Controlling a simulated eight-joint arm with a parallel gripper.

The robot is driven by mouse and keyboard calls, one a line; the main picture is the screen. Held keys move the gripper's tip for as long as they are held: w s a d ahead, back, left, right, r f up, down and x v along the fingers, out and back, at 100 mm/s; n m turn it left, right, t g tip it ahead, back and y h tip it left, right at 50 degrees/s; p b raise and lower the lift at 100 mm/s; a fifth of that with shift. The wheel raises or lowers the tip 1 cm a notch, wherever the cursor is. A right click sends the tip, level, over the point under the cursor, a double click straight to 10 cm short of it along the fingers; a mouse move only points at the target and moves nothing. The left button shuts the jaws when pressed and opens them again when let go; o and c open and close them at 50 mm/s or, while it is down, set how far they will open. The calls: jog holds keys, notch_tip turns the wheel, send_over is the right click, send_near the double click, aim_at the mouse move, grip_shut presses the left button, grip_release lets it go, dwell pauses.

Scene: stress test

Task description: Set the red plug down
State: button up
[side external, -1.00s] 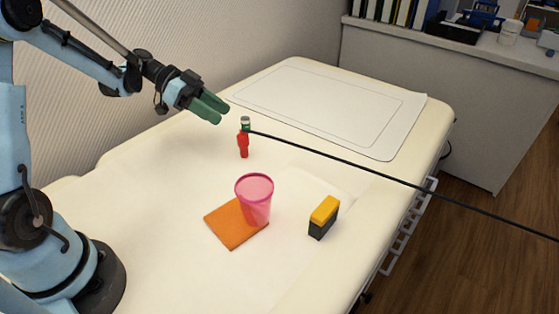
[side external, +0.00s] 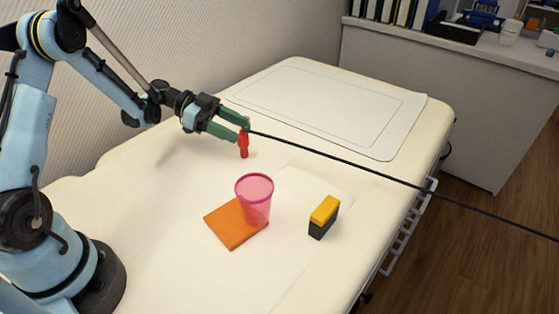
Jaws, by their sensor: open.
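The red plug (side external: 244,150) is upright on the cream tabletop, left of the picture's middle. A black cable (side external: 340,159) runs from near its top to the right edge of the picture. My gripper (side external: 243,130) has two green fingers and is open, with its fingertips at the upper part of the plug. One finger shows on the far side and one on the near side. The plug's top is hidden by the fingers, and I cannot tell whether they touch it.
A pink translucent cup (side external: 255,196) stands on or against an orange square (side external: 229,227). A yellow and black block (side external: 324,217) stands to its right. A pale mat (side external: 330,105) lies at the back. The cable crosses the table. The table's left front is clear.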

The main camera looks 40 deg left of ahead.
aim_at(243, 144)
jog(key=shift+x, duration=2.35)
jog(key=shift+s+d+r, duration=0.1)
jog(key=shift+s+r, duration=0.05)
grip_shut()
